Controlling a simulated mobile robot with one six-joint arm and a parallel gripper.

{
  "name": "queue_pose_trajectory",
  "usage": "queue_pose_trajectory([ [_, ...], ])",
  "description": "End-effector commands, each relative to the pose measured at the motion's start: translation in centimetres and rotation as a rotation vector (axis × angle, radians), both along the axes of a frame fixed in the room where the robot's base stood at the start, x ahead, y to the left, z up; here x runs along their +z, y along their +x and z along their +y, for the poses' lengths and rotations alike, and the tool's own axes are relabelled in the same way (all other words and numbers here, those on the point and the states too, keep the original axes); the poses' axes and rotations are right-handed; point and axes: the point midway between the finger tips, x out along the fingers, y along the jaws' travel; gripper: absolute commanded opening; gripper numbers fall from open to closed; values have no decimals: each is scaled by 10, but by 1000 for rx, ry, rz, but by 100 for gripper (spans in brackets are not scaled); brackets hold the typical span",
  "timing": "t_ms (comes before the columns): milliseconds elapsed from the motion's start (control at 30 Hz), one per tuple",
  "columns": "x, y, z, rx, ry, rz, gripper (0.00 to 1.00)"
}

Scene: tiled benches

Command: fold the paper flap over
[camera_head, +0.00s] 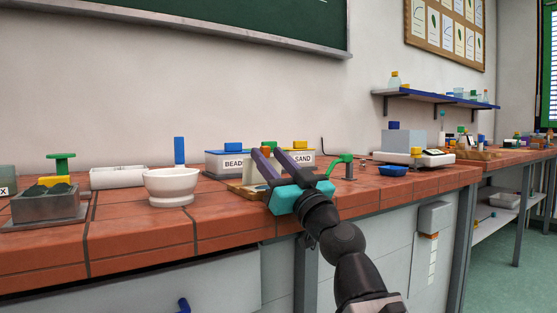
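My gripper (269,153) has a teal body and two purple fingers. It is over the front part of the tiled bench, pointing toward the wall. The fingers stand apart, with a gap between them, and I see nothing held. A small whitish piece shows behind the fingers above the board. I cannot tell whether it is the paper flap, and no flap is clearly seen elsewhere.
Behind the gripper stand a bead box (226,164) and a sand box (304,160). A green tap (341,161), blue dish (391,171) and white scale (427,158) stand right.

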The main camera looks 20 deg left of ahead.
Motion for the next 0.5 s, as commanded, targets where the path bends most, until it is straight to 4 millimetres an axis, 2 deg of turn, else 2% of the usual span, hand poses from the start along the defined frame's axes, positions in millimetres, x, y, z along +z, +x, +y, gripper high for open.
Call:
queue_pose_trajectory([
  [267, -1, -2, -3, 0, 0, 0, 36],
  [500, -8, -9, -13, -1, 0, 0, 36],
])
